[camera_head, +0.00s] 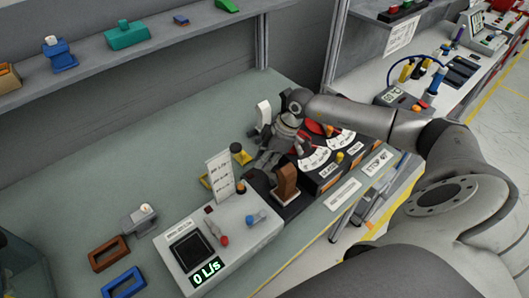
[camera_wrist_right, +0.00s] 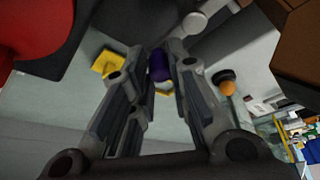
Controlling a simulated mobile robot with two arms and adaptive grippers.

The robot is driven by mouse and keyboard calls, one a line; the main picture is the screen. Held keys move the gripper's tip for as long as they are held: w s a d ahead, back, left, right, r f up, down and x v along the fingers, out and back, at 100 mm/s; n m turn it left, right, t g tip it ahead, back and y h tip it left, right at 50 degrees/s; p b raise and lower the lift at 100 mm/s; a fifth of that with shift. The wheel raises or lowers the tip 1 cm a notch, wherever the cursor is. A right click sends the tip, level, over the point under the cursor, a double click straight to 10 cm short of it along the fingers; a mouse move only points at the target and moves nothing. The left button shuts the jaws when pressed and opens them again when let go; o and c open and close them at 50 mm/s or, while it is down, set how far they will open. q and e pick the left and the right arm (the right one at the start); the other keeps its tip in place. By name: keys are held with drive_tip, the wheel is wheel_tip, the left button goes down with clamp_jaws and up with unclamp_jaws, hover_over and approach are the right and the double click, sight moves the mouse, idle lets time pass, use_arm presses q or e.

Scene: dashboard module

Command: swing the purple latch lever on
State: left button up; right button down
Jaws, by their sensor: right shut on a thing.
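The purple latch lever (camera_wrist_right: 158,66) shows in the right wrist view as a short purple piece between the fingertips of my right gripper (camera_wrist_right: 156,74). The fingers are shut on it. In the head view my right gripper (camera_head: 266,162) reaches down over the dashboard module, between the white sign and the dial panel; the purple lever is hidden there by the gripper. My left gripper is not in view.
Beside the gripper stand a dial panel (camera_head: 326,154) with red and white gauges, a brown lever (camera_head: 286,182) and a white sign (camera_head: 219,175). A grey box with a display (camera_head: 206,272) is nearer. Yellow-based black knob (camera_head: 240,154) lies behind. Bench left of these is mostly free.

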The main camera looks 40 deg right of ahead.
drive_tip(key=shift+w+d+r, duration=0.1)
drive_tip(key=c, duration=1.4)
unclamp_jaws()
drive_tip(key=v, duration=1.2)
